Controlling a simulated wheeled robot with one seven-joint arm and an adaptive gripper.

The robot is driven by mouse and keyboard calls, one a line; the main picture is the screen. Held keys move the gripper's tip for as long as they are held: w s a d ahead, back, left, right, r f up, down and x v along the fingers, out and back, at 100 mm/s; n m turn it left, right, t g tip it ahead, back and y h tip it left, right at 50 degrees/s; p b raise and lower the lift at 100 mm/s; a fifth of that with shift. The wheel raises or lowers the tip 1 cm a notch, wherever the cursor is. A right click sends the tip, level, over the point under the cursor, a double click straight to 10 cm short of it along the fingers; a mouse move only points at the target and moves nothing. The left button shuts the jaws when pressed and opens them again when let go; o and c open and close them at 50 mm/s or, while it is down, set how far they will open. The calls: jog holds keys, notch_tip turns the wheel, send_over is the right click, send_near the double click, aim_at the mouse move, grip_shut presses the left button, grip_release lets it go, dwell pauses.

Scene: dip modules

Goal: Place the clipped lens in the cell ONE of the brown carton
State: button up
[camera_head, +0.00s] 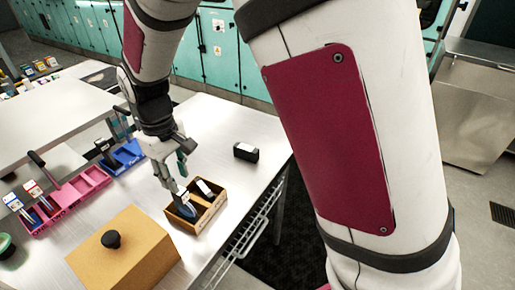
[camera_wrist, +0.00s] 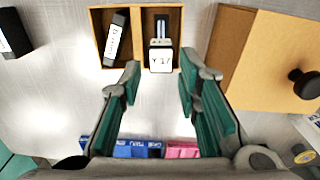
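The brown carton (camera_head: 211,215) has two cells and stands on the metal table; it also shows in the wrist view (camera_wrist: 94,38). A blue module with a white top (camera_head: 182,197) stands in its nearer cell, the right cell in the wrist view, where its label (camera_wrist: 160,59) reads roughly "Y 1/". I cannot tell whether this is the clipped lens, and no cell number is readable. A black module with a white label (camera_wrist: 117,38) leans in the other cell. My gripper (camera_wrist: 158,72) is open, its teal fingers apart on either side of the white top, seemingly not touching it.
A tan box with a black knob (camera_head: 121,254) stands close beside the carton. A black module (camera_head: 246,152) lies on the table beyond it. A pink rack (camera_head: 78,191) and a blue rack (camera_head: 127,156) stand at the left. Bare table lies between racks and carton.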

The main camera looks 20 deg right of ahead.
jog(key=s+d+r+m+t+y, duration=0.1)
jog(key=s+d+r+m, duration=0.1)
jog(key=s+d+r, duration=0.4)
jog(key=s+d+r+m+t, duration=0.2)
jog(key=d+r, duration=0.3)
jog(key=r, duration=0.3)
jog(key=s+d+r+m+t, duration=0.1)
jog(key=s+d+r, duration=0.1)
jog(key=s, duration=0.4)
jog(key=s+d+r+m+t, duration=0.1)
jog(key=s+d+r+m, duration=0.1)
jog(key=s+d, duration=0.3)
jog(key=shift+s+h, duration=0.4)
jog(key=shift+s, duration=0.05)
